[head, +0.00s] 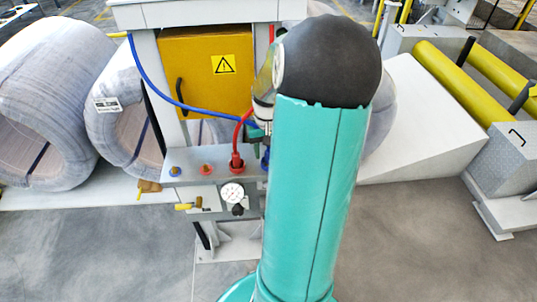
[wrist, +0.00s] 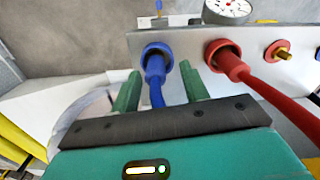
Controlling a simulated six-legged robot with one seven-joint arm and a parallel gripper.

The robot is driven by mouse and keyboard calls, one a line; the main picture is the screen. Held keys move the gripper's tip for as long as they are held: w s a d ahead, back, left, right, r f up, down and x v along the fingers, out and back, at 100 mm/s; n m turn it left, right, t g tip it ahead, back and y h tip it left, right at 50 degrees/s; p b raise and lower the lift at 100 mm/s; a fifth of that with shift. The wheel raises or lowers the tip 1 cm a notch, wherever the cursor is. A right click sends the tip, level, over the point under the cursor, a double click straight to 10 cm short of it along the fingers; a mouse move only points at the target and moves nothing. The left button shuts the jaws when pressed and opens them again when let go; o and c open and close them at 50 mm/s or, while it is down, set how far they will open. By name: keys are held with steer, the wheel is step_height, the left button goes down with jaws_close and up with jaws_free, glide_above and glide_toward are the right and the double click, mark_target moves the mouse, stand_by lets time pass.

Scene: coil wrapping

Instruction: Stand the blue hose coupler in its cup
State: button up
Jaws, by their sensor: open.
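The blue coupler (wrist: 156,68) with its blue hose (wrist: 157,95) stands in the blue-rimmed cup (wrist: 157,47) on the grey shelf, in the wrist view. Some dark cup opening shows beside it; how deep it sits I cannot tell. My gripper (wrist: 160,83) is open, with one green finger on each side of the coupler and hose, and visible gaps between. In the head view my arm hides most of this; a bit of blue (head: 265,158) shows at its edge.
A red coupler (wrist: 233,67) with its red hose stands in the red cup close beside my right-hand finger. Red- and blue-rimmed fittings with brass centres (head: 205,169) are farther along the shelf (head: 216,156). A pressure gauge (head: 232,192) hangs at the shelf front.

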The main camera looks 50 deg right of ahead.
mark_target(268, 151)
step_height(268, 151, up, 10)
steer(key=w+a+r+n+h, duration=0.1)
steer(key=w+a+r+n, duration=0.2)
steer(key=a, duration=0.6)
steer(key=s+a+r+n+t, duration=0.1)
steer(key=s+a+t, duration=0.1)
steer(key=a, duration=0.6)
steer(key=s+a+r+n+t, duration=0.1)
steer(key=s+a+r+n, duration=0.1)
steer(key=a, duration=0.7)
steer(key=s+a+r+n+t+y, duration=0.1)
steer(key=s+a+r+t, duration=0.1)
steer(key=a, duration=0.7)
steer(key=shift+a+n+t, duration=0.25)
steer(key=shift+n+t, duration=0.05)
steer(key=shift+n, duration=0.1)
